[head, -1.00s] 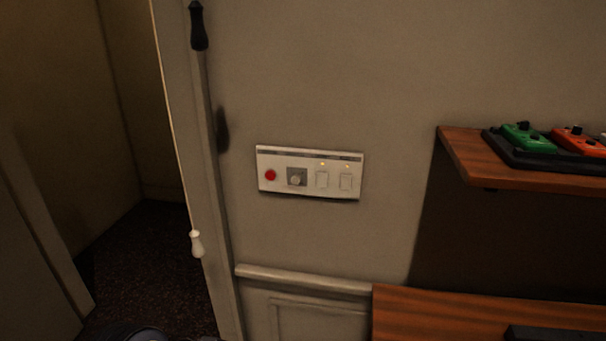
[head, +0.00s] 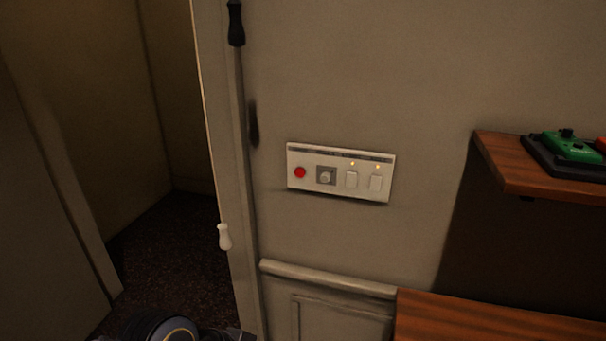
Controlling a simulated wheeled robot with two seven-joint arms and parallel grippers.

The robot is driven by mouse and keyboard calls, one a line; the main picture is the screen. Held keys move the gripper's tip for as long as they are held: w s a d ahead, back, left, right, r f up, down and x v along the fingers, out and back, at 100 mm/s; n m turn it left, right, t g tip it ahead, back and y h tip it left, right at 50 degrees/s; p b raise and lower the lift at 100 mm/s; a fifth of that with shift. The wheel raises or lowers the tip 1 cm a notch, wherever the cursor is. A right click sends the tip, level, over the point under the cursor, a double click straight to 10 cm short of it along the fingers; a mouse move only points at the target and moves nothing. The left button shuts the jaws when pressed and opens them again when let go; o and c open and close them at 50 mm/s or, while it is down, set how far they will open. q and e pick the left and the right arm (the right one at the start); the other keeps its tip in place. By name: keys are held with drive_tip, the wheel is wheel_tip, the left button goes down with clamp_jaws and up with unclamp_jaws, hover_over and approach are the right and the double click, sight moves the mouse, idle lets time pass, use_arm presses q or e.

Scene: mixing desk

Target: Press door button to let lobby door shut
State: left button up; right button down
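A white control panel (head: 340,190) is fixed to the wall near the middle of the head view. No label is readable. A doorway opens at the left, and a grey door-like panel (head: 45,210) stands at its left side, apart from the frame. Neither gripper shows. A dark rounded part of my own body shows at the bottom edge.
A wooden shelf (head: 510,180) with a green pedal (head: 572,147) juts out at the right, above a wooden top (head: 480,320). The wall before the control panel is clear.

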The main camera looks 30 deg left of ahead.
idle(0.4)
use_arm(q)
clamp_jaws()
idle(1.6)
